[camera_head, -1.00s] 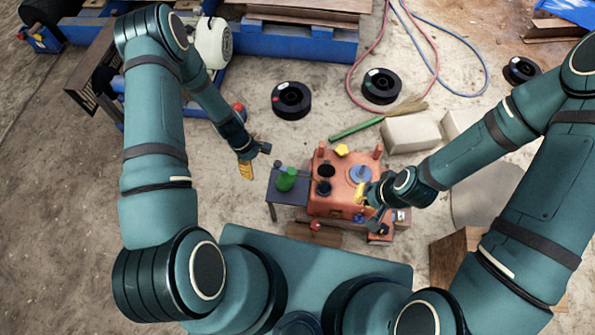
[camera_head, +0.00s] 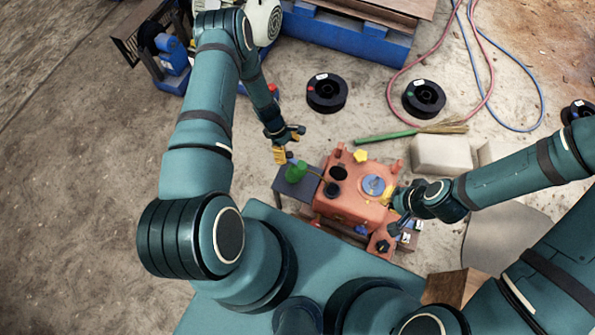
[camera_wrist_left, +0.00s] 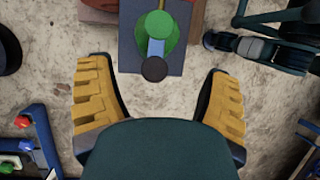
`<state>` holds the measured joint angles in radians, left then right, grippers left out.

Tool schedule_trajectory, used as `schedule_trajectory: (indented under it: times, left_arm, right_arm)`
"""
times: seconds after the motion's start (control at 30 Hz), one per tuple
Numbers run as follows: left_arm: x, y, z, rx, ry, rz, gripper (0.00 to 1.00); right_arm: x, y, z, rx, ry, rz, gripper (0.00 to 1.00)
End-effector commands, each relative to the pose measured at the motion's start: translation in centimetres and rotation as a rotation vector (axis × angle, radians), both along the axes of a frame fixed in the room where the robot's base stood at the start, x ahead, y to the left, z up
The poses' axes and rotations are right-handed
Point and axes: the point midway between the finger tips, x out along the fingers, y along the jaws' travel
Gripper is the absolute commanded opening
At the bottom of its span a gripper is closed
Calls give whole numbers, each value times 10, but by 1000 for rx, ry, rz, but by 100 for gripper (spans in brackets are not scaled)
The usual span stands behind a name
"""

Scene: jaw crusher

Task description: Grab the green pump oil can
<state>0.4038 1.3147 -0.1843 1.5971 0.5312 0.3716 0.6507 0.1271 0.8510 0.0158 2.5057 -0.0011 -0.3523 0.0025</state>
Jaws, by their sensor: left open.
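The green pump oil can (camera_head: 296,172) stands on a small dark table (camera_head: 284,188) left of the orange machine. In the left wrist view the can (camera_wrist_left: 160,38) is at the top middle, with a blue part and a dark round tip (camera_wrist_left: 154,69) pointing towards my gripper. My left gripper (camera_head: 282,148) is just up and left of the can in the head view. Its yellow-padded fingers (camera_wrist_left: 157,88) are wide apart with nothing between them. My right gripper (camera_head: 390,208) is at the right side of the orange machine; its jaws are too small to judge.
The orange machine (camera_head: 342,207) with knobs and a blue disc stands right beside the small table. Black spools (camera_head: 326,92), a green-handled broom (camera_head: 385,136) and a pale block (camera_head: 440,155) lie behind. A blue frame (camera_head: 345,40) is farther back.

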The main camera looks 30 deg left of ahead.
Motion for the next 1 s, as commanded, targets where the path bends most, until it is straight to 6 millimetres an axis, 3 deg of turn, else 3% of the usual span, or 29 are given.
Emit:
schedule_trajectory:
  times: [0.1, 0.37, 0.63, 1.0]
  left_arm:
    - [-2, -7, -18, -1, 1, 0, 79]
    - [-2, -13, -34, 0, 0, 0, 79]
    - [-2, -26, -70, -1, 1, 0, 79]
    - [-2, -28, -75, 0, 0, 0, 76]
  right_arm:
    - [1, 0, -5, 0, -2, -1, 0]
    - [2, 0, -9, 0, -4, -1, 0]
    - [4, -1, -20, -2, -9, -3, 0]
    - [4, -1, -20, -2, -10, -3, 0]
